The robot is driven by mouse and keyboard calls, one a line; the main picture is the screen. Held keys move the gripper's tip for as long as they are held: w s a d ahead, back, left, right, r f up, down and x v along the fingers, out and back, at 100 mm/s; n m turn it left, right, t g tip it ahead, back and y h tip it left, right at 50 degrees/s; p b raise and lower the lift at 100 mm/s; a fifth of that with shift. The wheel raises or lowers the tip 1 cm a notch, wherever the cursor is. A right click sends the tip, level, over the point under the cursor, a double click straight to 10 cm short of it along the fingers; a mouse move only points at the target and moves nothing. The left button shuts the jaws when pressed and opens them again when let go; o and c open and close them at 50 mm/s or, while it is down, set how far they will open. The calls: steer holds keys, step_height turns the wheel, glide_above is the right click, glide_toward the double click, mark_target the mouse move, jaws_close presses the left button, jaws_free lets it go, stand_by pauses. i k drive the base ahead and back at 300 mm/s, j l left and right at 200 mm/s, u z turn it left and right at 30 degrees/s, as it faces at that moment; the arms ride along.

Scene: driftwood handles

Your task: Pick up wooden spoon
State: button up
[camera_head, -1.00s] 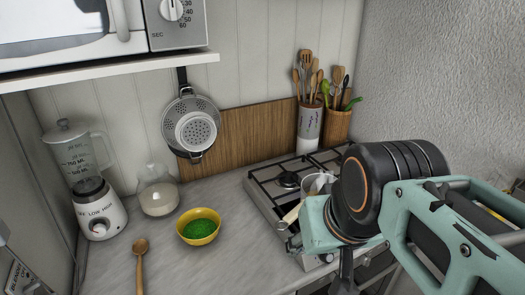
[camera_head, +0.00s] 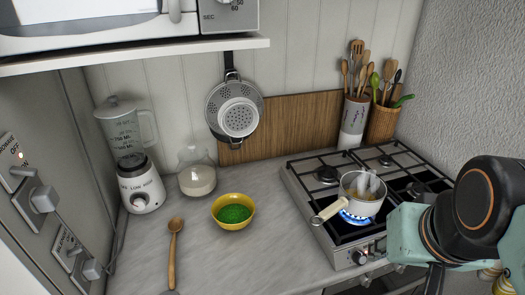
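The wooden spoon (camera_head: 173,250) lies on the grey counter at the left front, its round bowl pointing to the back and its handle toward the front edge. Nothing touches it from above. My arm shows at the lower right, in front of the stove, far to the right of the spoon. My gripper is at best partly in view at the bottom edge, and its fingertips do not show. More wooden utensils (camera_head: 360,68) stand upright in a holder at the back right.
A yellow bowl of green food (camera_head: 232,222) and a glass jar (camera_head: 196,178) stand behind and right of the spoon. A blender (camera_head: 139,180) is at the left. A pot (camera_head: 361,205) sits over a lit blue flame on the stove (camera_head: 297,193). A shelf (camera_head: 130,56) overhangs above.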

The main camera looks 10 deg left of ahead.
mark_target(173, 248)
steer(key=k+j+z, duration=0.25)
steer(key=j, duration=0.35)
steer(key=k+j+z, duration=0.2)
steer(key=k+j, duration=0.3)
